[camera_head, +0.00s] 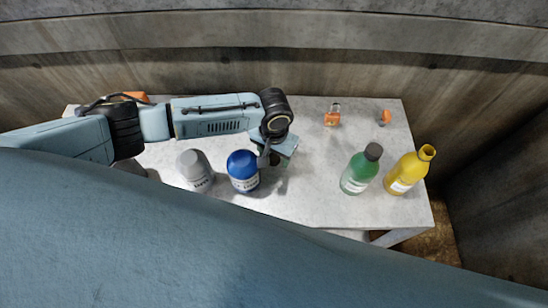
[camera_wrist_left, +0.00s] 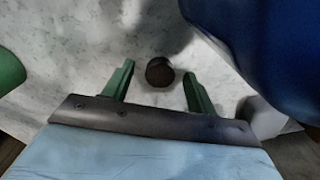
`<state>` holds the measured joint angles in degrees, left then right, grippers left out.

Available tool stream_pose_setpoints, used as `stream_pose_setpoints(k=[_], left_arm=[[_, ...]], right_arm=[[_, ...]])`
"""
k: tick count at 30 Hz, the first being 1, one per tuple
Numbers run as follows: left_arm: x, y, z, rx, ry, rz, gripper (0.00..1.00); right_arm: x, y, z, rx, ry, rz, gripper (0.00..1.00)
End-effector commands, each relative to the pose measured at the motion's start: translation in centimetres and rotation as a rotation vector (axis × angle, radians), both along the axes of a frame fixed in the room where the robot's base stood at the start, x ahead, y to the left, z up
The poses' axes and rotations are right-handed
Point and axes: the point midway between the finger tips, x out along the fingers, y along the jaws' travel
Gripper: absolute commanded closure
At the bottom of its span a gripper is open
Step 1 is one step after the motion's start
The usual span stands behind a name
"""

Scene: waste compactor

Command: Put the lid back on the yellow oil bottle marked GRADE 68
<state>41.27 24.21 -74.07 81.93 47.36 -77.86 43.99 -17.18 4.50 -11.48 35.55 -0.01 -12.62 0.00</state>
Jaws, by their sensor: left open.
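The yellow oil bottle (camera_head: 405,174) stands upright at the right end of the table, with its open neck at the top and no lid on it. Its label is too small to read. A dark round lid (camera_wrist_left: 160,72) lies on the table in the left wrist view. My left gripper (camera_head: 277,157) is over the middle of the table, pointing down, and hides the lid in the head view. In the left wrist view its green fingers (camera_wrist_left: 157,88) are open, one on each side of the lid, with gaps. My right gripper is not in view.
A green bottle (camera_head: 360,170) with a dark cap stands left of the yellow one. A blue container (camera_head: 243,171) and a grey one (camera_head: 195,170) stand left of my gripper. An orange padlock (camera_head: 332,115) and a small orange item (camera_head: 384,117) lie near the back edge.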

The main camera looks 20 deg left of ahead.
Motion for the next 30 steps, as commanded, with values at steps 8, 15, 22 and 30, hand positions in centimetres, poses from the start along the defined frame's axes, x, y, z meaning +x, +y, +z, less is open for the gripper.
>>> stream_pose_setpoints(k=[8,15,22,30], left_arm=[[-0.01,0.02,-0.17,0.001,0.0,0.0,0.43],[0.0,0.03,-0.15,0.001,0.0,0.0,0.62],[0.0,0.03,-0.15,0.001,0.0,0.0,0.9],[0.03,0.0,0.34,-0.001,-0.001,-0.001,0.94]], right_arm=[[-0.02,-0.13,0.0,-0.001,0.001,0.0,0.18],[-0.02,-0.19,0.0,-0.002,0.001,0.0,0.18],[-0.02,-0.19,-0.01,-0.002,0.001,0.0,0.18],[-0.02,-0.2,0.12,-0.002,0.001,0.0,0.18]])
